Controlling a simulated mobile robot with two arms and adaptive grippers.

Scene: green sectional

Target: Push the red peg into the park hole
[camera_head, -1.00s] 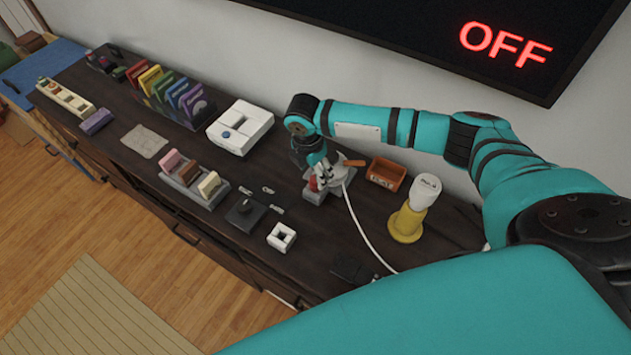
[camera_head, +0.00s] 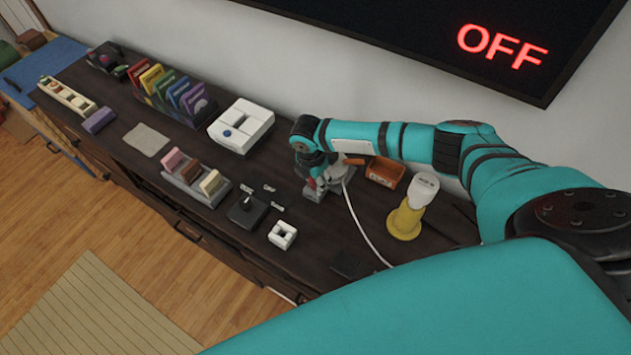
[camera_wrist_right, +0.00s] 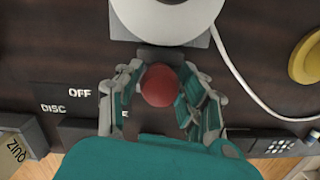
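The red peg shows as a round red knob (camera_wrist_right: 161,85) in the right wrist view; its lower part is hidden. My right gripper (camera_wrist_right: 161,78) has one finger on each side of the knob, and both seem to touch it. In the head view my right gripper (camera_head: 328,172) is low over a grey base (camera_head: 314,195) on the dark table, with a bit of the red peg (camera_head: 311,184) showing beside the fingers. The park hole cannot be made out. My left gripper is in neither view.
A white round object (camera_wrist_right: 166,15) with a white cable (camera_wrist_right: 245,85) lies just beyond the fingers. An orange bin (camera_head: 384,172) and a yellow stand with a white top (camera_head: 405,220) are right of the gripper. A small white block (camera_head: 282,235) and black box (camera_head: 247,212) sit in front.

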